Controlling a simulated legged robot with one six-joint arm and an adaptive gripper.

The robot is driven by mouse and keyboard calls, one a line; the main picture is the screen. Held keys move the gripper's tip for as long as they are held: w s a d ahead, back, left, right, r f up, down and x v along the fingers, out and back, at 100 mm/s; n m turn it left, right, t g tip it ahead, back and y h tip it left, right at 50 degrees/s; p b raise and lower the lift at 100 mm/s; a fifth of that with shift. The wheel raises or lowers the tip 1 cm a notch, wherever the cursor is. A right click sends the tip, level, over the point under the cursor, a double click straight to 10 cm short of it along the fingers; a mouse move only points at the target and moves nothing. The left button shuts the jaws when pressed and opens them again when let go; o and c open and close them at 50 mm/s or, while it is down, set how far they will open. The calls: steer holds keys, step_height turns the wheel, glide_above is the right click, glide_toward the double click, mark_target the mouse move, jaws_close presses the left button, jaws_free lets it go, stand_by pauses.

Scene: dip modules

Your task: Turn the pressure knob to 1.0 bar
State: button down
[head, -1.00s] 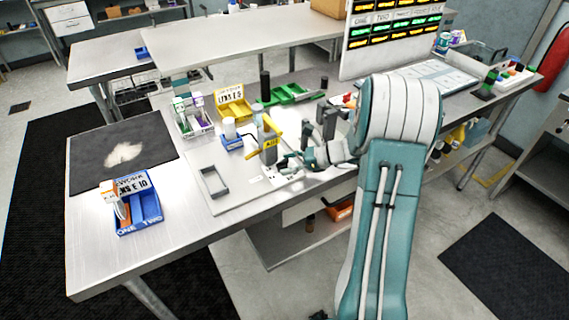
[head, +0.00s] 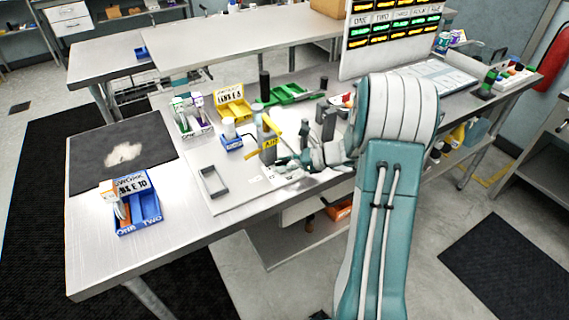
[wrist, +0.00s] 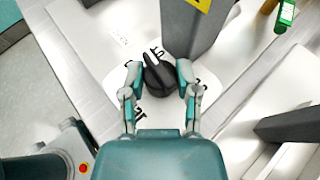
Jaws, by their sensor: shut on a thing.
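The black pressure knob (wrist: 159,75) sits on a white dial plate in the wrist view, at the foot of a grey post (wrist: 190,25). Parts of printed marks show around it, but I cannot read the set value. My gripper (wrist: 159,78) has a finger on each side of the knob and is shut on it. In the head view my gripper (head: 290,165) is low beside the grey post with the yellow label (head: 268,150). The knob is hidden there by my gripper and arm.
A grey rectangular frame (head: 214,181) lies on the light board. A yellow bin (head: 233,108) and green tray (head: 285,95) stand behind. A dark block (wrist: 290,125) is right of my gripper.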

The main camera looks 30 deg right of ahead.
steer(key=shift+s+a+m+t+h, duration=0.1)
steer(key=shift+m+t+h, duration=0.9)
steer(key=shift+m+h, duration=0.5)
steer(key=shift+a+m+t+h, duration=0.1)
steer(key=shift+m+t+h, duration=0.9)
steer(key=shift+m+h, duration=0.45)
steer(key=shift+c, duration=1.6)
jaws_free()
steer(key=v, duration=1.1)
steer(key=shift+s, duration=0.4)
steer(key=shift+d, duration=0.1)
steer(key=shift+c, duration=0.2)
